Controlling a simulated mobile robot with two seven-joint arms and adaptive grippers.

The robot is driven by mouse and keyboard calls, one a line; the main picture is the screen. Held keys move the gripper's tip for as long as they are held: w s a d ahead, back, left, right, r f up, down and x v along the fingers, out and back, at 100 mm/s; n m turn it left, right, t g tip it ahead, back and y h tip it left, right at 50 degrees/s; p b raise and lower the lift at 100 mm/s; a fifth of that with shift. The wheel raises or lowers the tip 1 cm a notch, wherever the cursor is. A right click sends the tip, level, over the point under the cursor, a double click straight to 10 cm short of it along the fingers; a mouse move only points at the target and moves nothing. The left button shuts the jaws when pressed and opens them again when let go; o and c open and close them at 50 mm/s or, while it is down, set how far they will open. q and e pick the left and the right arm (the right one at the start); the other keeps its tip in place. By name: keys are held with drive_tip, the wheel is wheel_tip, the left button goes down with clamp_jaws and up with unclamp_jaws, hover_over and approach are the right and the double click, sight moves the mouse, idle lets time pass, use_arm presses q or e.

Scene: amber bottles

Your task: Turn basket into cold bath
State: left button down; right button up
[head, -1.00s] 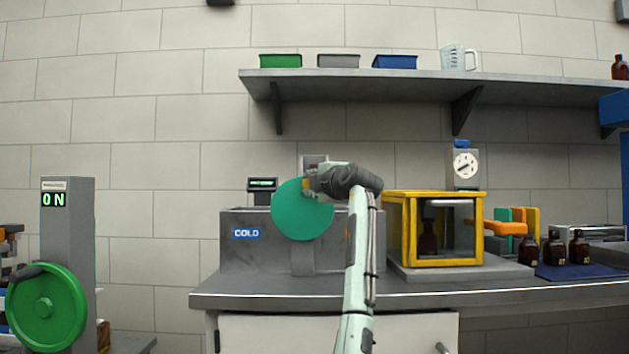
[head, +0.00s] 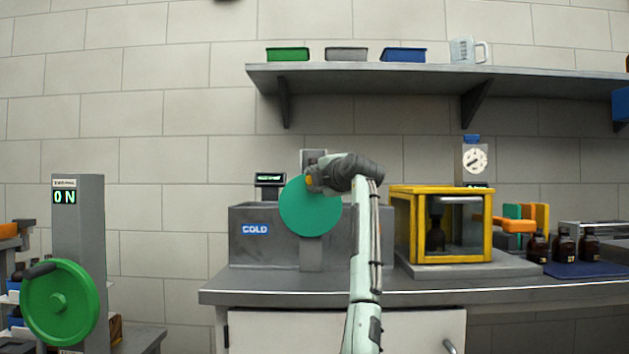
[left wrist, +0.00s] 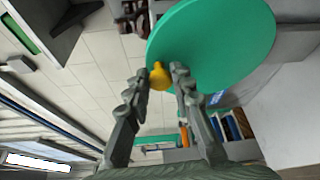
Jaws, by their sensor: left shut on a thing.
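The cold bath (head: 262,250) is a grey tank with a blue COLD label on the counter. A round green disc (head: 308,215) stands upright at its front on a grey post. The disc also fills the upper part of the left wrist view (left wrist: 225,45). My left gripper (head: 312,181) is at the disc's upper part, shut on its small yellow knob (left wrist: 159,76), which sits between the two fingertips. No basket can be made out; the inside of the bath is hidden. My right gripper is not in view.
A yellow-framed box (head: 402,232) with a dark bottle inside stands right of the bath. Brown bottles (head: 537,247) stand farther right. A green handwheel (head: 60,302) on a grey post reading ON is at left. A shelf (head: 400,72) with trays hangs above.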

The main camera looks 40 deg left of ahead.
use_arm(q)
drive_tip(key=shift+s+a, duration=0.1)
drive_tip(key=shift+a, duration=0.05)
drive_tip(key=c, duration=1.3)
unclamp_jaws()
drive_tip(key=v, duration=1.2)
